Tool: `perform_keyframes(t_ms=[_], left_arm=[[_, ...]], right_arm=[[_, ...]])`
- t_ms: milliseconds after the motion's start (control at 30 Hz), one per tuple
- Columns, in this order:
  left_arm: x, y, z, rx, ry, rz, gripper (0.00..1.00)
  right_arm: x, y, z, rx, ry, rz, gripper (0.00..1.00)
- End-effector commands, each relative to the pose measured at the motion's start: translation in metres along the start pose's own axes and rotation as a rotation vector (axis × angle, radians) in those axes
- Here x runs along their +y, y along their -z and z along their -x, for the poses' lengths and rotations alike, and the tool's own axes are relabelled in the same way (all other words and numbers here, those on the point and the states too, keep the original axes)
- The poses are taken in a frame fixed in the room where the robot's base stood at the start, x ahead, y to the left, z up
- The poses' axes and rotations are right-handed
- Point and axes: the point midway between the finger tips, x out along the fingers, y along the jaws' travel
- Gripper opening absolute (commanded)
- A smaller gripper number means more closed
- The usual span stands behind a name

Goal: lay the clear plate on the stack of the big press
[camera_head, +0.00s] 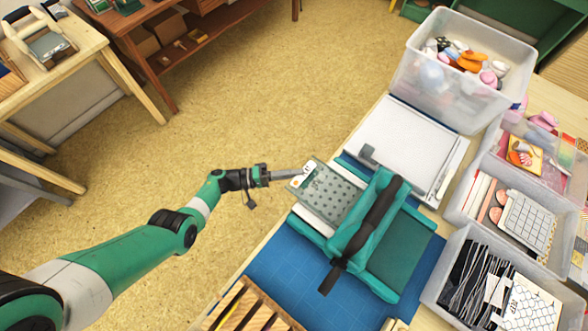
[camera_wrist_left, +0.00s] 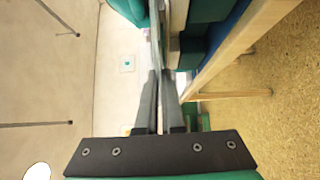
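The big press (camera_head: 404,256) is teal with a dark roller and handle across it, and it stands on a blue mat. A see-through grey-green plate with rows of dots, the clear plate (camera_head: 336,197), is at the press's left side, over a pale board. My left gripper (camera_head: 298,174) is at the plate's upper left edge, its fingers close together. In the left wrist view the fingers (camera_wrist_left: 160,100) close on a thin plate seen edge-on (camera_wrist_left: 155,45). Whether the plate touches what lies below is unclear. My right gripper is not in view.
A blue mat (camera_head: 283,281) lies under the press, and a wooden rack (camera_head: 245,309) is at the front. White sheets (camera_head: 410,140) lie behind the press. A clear tub (camera_head: 450,92) and other bins line the right side. Open floor is left of the table.

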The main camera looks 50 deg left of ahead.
Motion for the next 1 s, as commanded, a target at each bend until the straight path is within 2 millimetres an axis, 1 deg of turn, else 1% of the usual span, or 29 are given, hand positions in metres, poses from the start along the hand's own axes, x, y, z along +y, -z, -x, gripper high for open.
perform_keyframes(t_ms=[267,367,400,500,767,1000], left_arm=[[-0.0005,0.0001,0.0,0.0,0.0,0.0,0.0],[-0.0006,0.0,0.0,0.0,0.0,0.0,0.17],[-0.0006,0.0,0.0,0.0,0.0,0.0,0.24],[-0.0006,0.0,0.0,0.0,0.0,0.0,0.39],[-0.001,0.0001,0.0002,0.0,0.001,0.0,0.39],[-0.0017,0.0086,0.0079,0.001,0.0,-0.001,0.39]], right_arm=[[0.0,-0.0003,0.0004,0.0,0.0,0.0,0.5],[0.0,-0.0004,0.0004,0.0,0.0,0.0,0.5],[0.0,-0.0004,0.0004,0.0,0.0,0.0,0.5],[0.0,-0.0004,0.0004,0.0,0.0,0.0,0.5],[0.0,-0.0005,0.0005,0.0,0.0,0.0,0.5],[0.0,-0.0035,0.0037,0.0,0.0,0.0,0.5]])
